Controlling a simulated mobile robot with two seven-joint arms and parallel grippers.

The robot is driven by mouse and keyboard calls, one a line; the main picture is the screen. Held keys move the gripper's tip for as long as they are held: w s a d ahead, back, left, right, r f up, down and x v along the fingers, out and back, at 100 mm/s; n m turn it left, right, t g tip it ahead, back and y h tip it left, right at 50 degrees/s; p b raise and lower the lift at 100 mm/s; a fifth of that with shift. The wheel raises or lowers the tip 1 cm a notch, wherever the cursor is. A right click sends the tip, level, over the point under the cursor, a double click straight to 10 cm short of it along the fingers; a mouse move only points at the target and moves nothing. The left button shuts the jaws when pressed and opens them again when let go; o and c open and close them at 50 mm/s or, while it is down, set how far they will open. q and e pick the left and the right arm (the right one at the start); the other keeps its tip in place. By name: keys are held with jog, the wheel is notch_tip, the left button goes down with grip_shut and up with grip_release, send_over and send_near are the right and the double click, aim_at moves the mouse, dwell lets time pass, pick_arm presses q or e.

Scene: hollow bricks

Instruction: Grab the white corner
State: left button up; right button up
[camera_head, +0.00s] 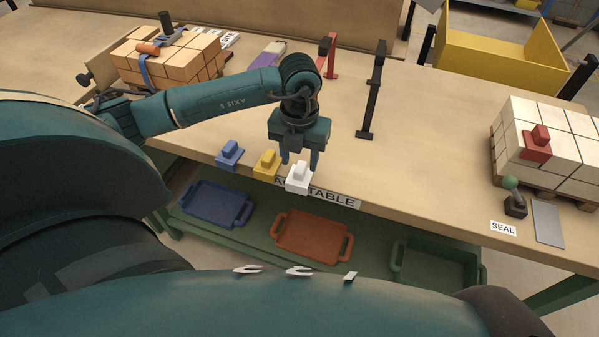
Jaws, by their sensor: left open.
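The white corner (299,180) is a small stepped block at the front edge of the wooden table, over the table's printed label. My left gripper (300,158) points down just above and behind it, with its fingers apart. The fingertips look close to the corner's raised top, but I cannot tell whether they touch it. A yellow corner (266,165) and a blue corner (230,154) stand in a row to the left of the white one. My right gripper is not in view.
Below the front edge, blue (246,212), orange (279,236) and green (399,262) trays sit on a shelf. A white block stack (575,145) with a red corner (537,146) stands at right. A black post (371,100) rises behind the gripper. The table's middle right is clear.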

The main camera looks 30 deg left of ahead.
pick_arm(q)
jog(key=shift+f, duration=1.35)
jog(key=shift+c, duration=0.5)
grip_shut()
